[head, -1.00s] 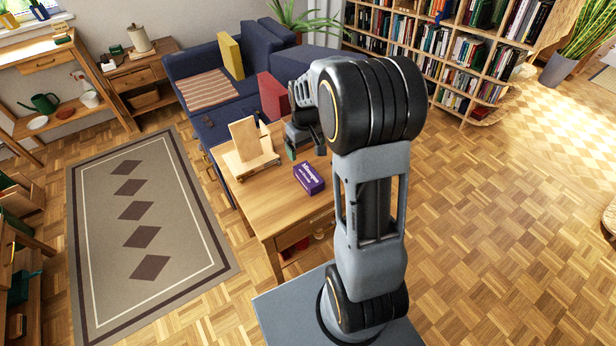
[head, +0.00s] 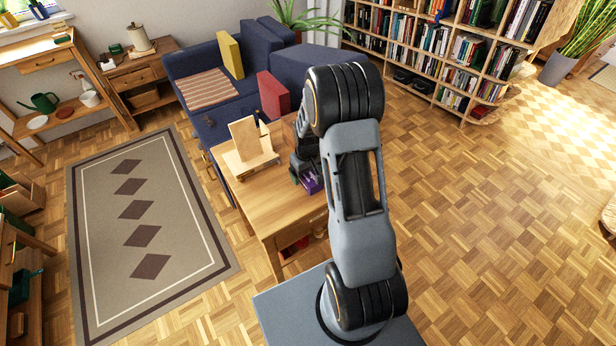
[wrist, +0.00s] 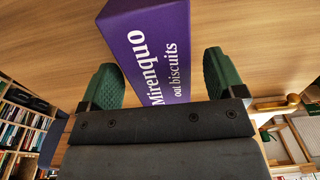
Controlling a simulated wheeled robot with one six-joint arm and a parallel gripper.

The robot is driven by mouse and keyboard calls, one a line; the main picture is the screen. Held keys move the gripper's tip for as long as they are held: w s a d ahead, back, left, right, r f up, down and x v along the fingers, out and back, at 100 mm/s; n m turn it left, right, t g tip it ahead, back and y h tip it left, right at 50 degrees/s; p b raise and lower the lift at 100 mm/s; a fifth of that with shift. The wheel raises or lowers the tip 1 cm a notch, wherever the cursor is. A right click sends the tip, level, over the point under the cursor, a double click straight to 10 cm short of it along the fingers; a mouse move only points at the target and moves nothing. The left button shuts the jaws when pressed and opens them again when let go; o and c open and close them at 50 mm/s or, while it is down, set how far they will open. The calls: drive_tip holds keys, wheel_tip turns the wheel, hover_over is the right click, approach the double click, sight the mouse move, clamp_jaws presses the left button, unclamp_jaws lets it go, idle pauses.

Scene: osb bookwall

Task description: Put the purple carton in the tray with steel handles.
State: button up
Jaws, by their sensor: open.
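The purple carton (wrist: 165,45), printed "Mirenquo" and "biscuits", lies on the wooden table. In the head view a small part of the carton (head: 312,184) shows below my gripper (head: 303,172), and the rest is hidden. In the wrist view the green fingers of my gripper (wrist: 160,80) are open, one on each side of the carton's near end.
The wooden table (head: 270,210) carries a wooden stand (head: 250,155) left of my gripper. A blue sofa (head: 205,105) with yellow and red cushions is behind it. A patterned rug (head: 110,260) lies left. The floor on the right is clear.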

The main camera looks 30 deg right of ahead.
drive_tip(key=shift+f, duration=0.85)
drive_tip(key=c, duration=1.1)
drive_tip(key=shift+o, duration=0.2)
drive_tip(key=shift+r, duration=0.1)
